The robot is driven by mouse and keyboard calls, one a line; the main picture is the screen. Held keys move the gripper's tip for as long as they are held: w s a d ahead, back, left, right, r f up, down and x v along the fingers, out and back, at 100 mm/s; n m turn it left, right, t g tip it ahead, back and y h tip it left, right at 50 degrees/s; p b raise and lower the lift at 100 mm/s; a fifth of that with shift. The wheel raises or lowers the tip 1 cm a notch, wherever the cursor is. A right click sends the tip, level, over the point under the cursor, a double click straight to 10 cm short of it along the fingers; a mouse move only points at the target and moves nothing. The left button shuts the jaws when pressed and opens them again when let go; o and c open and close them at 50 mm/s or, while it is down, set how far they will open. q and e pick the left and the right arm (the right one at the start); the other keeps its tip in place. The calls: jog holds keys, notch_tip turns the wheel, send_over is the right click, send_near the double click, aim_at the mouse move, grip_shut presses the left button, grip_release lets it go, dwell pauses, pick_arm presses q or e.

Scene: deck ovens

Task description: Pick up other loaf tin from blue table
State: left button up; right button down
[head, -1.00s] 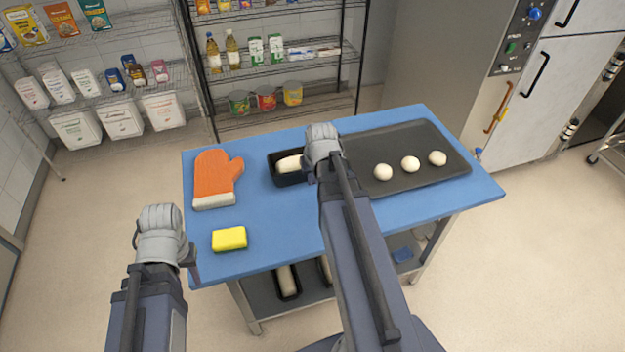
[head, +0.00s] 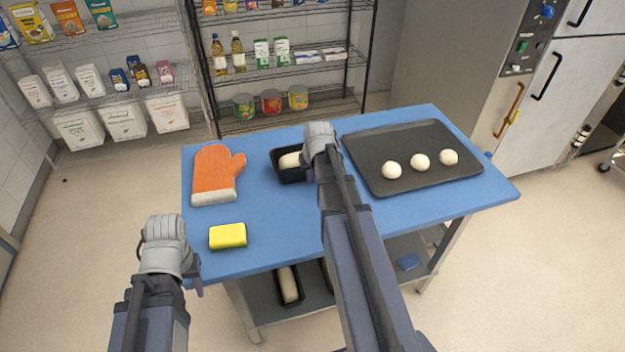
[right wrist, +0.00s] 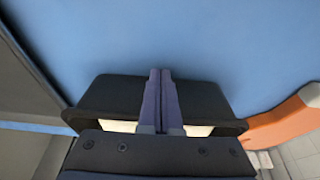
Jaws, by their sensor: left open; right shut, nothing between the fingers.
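A black loaf tin (head: 283,176) with pale dough in it stands on the blue table (head: 285,228). My right gripper (head: 320,140) is at the tin's right end in the head view and hides part of it. In the right wrist view the tin (right wrist: 205,98) lies under and behind the fingers of my right gripper (right wrist: 160,75), which are pressed together with nothing between them. Whether they touch the tin, I cannot tell. My left gripper (head: 168,262) is open and empty at the table's left front edge. Another tin with dough (head: 288,286) is on the shelf below.
A dark tray (head: 385,150) with three dough balls (head: 420,162) lies right of the loaf tin. An orange oven mitt (head: 215,172) and a yellow sponge (head: 228,236) lie to its left. The table's front middle is clear. Wire shelves stand behind.

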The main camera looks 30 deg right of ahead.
aim_at(293, 138)
jog(key=w+d, duration=0.2)
jog(key=w, duration=0.5)
jog(key=w+d, duration=0.1)
jog(key=w, duration=0.7)
jog(key=w+d, duration=0.2)
jog(key=w, duration=0.6)
jog(key=shift+w+d, duration=0.15)
jog(key=shift+d, duration=0.15)
jog(key=shift+s+a, duration=0.15)
jog(key=shift+s, duration=0.4)
jog(key=s, duration=0.1)
jog(key=s+a, duration=0.1)
jog(key=s, duration=0.1)
jog(key=shift+s+r, duration=0.15)
jog(key=shift+s, duration=0.1)
jog(key=p+v, duration=0.9)
jog(key=shift+r+p, duration=0.3)
jog(key=shift+r, duration=0.05)
